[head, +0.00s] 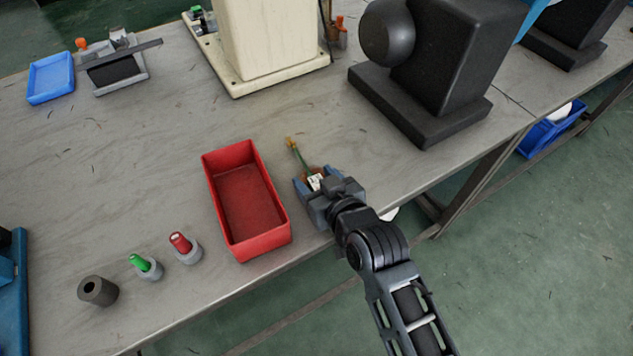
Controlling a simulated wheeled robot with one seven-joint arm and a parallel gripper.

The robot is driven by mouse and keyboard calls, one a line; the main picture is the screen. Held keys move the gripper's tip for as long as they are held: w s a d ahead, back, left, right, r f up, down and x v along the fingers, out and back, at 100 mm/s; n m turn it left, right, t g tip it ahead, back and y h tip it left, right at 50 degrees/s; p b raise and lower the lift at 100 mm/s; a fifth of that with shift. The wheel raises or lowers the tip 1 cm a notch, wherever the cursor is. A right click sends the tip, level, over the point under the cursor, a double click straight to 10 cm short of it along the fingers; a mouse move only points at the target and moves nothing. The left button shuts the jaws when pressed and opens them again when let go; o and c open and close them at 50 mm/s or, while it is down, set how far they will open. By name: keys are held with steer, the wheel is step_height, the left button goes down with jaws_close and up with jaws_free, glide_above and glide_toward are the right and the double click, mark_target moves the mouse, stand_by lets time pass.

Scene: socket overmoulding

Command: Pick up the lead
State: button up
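The lead (301,160) is a thin green-and-dark strand with a yellow-orange tip at its far end and a white part at its near end. It lies to the right of the red bin, near the table's front edge. My gripper (313,181) is low at the table, with its two fingers on either side of the white near end. The lead points out from between the fingers, away from me. Whether the fingers touch the white part, or whether the lead rests on the table, I cannot tell. Some orange-brown shows between the fingers.
An empty red bin (241,256) stands just left of my gripper. Red (181,242) and green (140,262) buttons and a grey cylinder (98,291) are at the lower left. A cream machine base (250,84) and a black machine (440,75) stand behind. The left-middle tabletop is clear.

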steer(key=c, duration=1)
steer(key=shift+r, duration=0.1)
